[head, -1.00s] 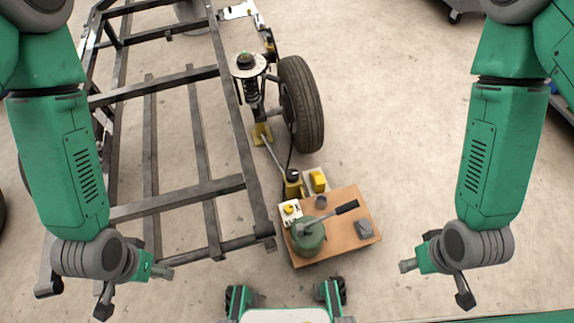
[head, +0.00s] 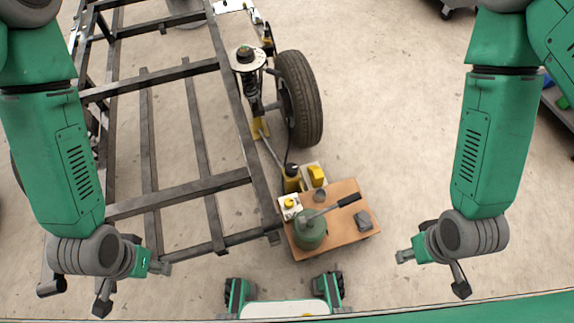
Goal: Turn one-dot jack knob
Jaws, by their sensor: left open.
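A white box with a yellow knob (head: 289,203) sits at the left edge of a small wooden table. Another yellow block (head: 316,176) stands on a pale base at the table's back edge. A dark and yellow cylinder (head: 292,180) stands beside it, with a rod leading toward a yellow jack foot (head: 260,129) near the wheel. No dot marks can be made out, so I cannot tell which is the one-dot knob. My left gripper (head: 133,285) is open and empty, left of the table. My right gripper (head: 433,272) has its fingers spread, empty, right of the table.
The wooden table (head: 343,232) also carries a green canister (head: 309,232), a black-handled tool (head: 333,207), a grey cup and a grey block. A dark metal frame (head: 180,200) with a wheel (head: 300,98) fills the left. Floor right of the table is clear.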

